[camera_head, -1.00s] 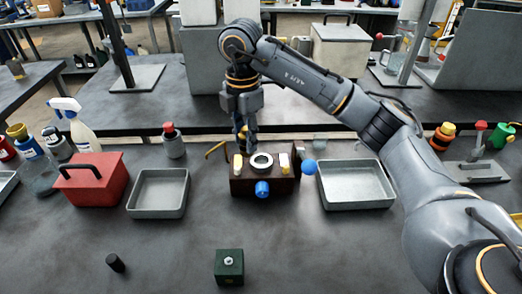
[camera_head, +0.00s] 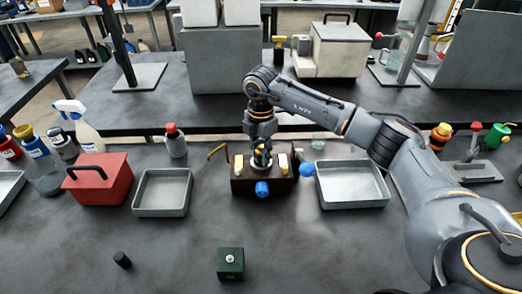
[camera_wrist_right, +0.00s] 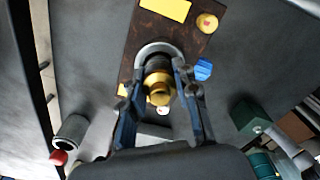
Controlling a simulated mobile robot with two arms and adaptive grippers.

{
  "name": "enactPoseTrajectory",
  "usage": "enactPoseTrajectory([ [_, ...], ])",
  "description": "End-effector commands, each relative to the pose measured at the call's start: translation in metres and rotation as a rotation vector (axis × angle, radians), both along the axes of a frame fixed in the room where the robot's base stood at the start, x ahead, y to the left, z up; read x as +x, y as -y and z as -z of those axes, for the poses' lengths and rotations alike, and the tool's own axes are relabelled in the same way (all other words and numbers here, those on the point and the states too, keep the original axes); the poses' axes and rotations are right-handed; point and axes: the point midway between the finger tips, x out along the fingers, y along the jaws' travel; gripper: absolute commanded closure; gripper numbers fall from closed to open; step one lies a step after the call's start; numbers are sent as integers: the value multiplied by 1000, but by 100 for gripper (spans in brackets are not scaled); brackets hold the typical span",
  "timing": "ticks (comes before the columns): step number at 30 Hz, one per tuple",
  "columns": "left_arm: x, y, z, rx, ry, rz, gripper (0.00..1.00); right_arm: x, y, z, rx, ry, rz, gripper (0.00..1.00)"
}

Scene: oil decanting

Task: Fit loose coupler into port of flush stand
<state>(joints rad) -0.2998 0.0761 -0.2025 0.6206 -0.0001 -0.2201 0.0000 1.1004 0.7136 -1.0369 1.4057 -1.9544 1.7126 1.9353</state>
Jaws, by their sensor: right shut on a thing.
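The flush stand is a dark brown box (camera_head: 242,187) at the middle of the bench, with a blue knob (camera_head: 262,189) in front and a pale ring-shaped port on top. My right gripper (camera_head: 262,156) points down over the port. It is shut on the coupler, a brass and black round piece (camera_wrist_right: 158,88) seen between the fingers in the right wrist view. There the coupler's black end lies at the pale port ring (camera_wrist_right: 154,47), which curves around it. I cannot tell how deep it sits. The gripper partly hides the port in the head view. My left gripper is not in view.
Grey trays stand left (camera_head: 162,192) and right (camera_head: 352,184) of the stand. A red box (camera_head: 97,180) and bottles are at the left. A black cylinder (camera_head: 122,260) and a green block (camera_head: 230,264) are in front, with clear bench around them.

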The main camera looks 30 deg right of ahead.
Motion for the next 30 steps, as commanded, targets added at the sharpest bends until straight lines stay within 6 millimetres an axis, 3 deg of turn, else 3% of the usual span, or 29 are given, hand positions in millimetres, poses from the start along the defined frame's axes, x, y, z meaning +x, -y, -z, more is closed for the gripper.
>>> enactPoseTrajectory([
  [5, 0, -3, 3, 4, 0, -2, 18, 0, 0, 4, 0, 0, 0, 100],
  [6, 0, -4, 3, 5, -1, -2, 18, 0, 0, 4, 0, 0, 0, 68],
  [9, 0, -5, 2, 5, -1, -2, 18, 0, 0, 3, 0, 0, 0, 48],
  [22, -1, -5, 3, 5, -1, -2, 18, 1, 0, -6, 1, 3, 0, 47],
  [30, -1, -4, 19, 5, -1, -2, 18, 2, -1, -58, 1, 6, 0, 47],
])
